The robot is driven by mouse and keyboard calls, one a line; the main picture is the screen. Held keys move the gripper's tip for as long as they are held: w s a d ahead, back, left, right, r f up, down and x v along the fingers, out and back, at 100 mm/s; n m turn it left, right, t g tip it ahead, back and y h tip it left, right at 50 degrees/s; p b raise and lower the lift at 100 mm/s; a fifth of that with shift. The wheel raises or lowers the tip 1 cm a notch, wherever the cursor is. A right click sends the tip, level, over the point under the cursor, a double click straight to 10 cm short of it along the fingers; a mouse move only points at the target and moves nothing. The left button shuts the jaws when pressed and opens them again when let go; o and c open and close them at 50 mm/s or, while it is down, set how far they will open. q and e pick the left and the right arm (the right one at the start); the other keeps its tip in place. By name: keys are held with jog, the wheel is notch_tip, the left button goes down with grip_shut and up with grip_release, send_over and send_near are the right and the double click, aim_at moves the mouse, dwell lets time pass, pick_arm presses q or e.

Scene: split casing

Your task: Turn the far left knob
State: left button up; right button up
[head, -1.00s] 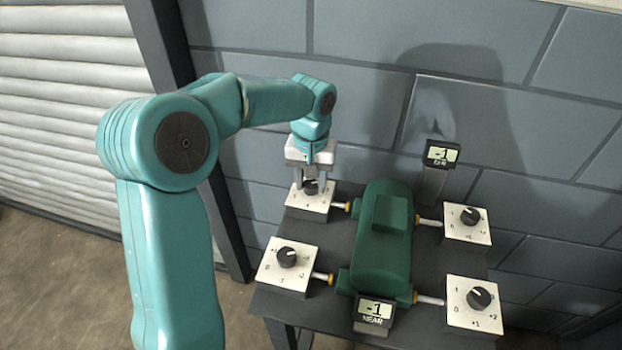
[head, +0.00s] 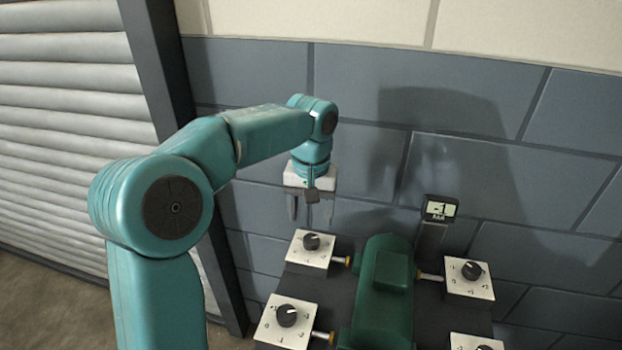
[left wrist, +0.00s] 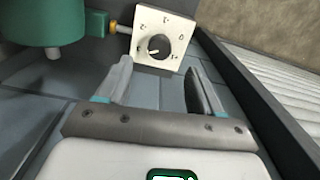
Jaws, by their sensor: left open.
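The far left knob (head: 311,241) is a black dial on a white square plate (head: 308,259) at the table's back left corner. In the left wrist view the same knob (left wrist: 158,45) shows beyond the fingertips, its white mark toward the lower left. My left gripper (head: 311,218) is open and empty, above the knob and apart from it. Its two fingers also show in the left wrist view (left wrist: 158,80). The far display (head: 440,208) reads -1. My right gripper is not in view.
A green casing (head: 385,290) stands mid-table, joined by rods to the knob plates. The near left knob (head: 288,315), far right knob (head: 471,270) and a partly cut-off near right plate (head: 470,342) surround it. A block wall (head: 500,160) stands close behind.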

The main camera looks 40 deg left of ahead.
pick_arm(q)
notch_tip(320, 180, up, 9)
jog(key=p, duration=0.1)
jog(key=shift+f, duration=0.1)
dwell(0.6)
